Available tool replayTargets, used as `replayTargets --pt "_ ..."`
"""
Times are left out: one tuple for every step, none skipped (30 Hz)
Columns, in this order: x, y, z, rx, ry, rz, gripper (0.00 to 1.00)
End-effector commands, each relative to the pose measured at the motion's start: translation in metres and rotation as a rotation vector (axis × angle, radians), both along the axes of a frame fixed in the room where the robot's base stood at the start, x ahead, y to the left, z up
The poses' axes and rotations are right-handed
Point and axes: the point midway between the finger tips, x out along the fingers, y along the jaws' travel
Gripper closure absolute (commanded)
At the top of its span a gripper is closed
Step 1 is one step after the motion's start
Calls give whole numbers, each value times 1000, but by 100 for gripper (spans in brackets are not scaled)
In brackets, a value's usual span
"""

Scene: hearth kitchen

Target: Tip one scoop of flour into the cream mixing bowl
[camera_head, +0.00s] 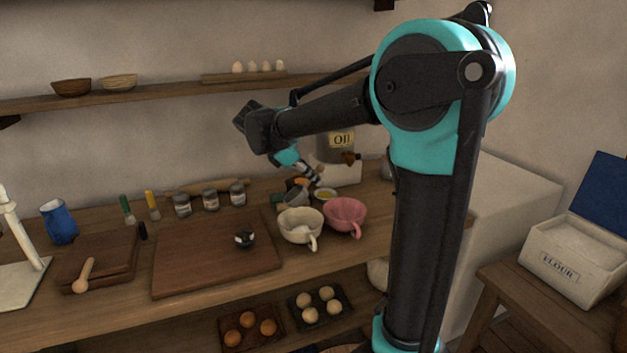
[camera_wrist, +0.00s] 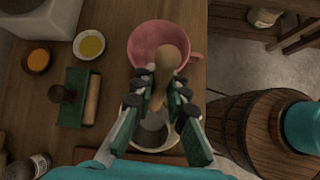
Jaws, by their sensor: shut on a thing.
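My gripper (camera_head: 308,174) is shut on the wooden handle of a scoop (camera_wrist: 168,62), above the worktop. The handle's rounded end points up toward the wrist camera. The cream bowl has a handle and a paler patch inside. In the wrist view its rim (camera_wrist: 137,147) shows below the fingers, partly hidden. The flour box (camera_head: 556,265) stands open on a stool at the right, with pale flour inside.
A pink bowl (camera_head: 345,213) stands close to the right of the cream bowl. A small dish of yellow liquid (camera_wrist: 89,45) and an orange-filled dish (camera_wrist: 38,60) stand nearby. A wooden board (camera_head: 205,265) lies to the left with a small dark item (camera_head: 244,238) on it. An oil container (camera_head: 338,150) stands behind.

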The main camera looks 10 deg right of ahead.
Motion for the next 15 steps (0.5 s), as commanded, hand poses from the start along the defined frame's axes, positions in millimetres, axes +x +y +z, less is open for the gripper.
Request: replayTargets --pt "-1 -3 3 59 1 -5 100" --pt "-1 -3 4 94 3 -6 100" --pt "-1 -3 6 141 2 -7 100" --pt "-1 -3 6 177 4 -5 100" --pt "-1 -3 7 212 5 -6 100" --pt "-1 -3 8 260 4 -7 100" --pt "0 -3 9 294 5 -6 100" --pt "-1 -3 10 328 7 -7 100" --pt "0 -3 11 373 6 -6 100" --pt "0 -3 12 405 8 -7 100" --pt "0 -3 12 437 9 -6 100" --pt "0 -3 14 482 8 -7 100" --pt "0 -3 14 513 9 -6 100" --pt "0 -3 15 545 11 -8 100" --pt "0 -3 16 584 11 -6 100"
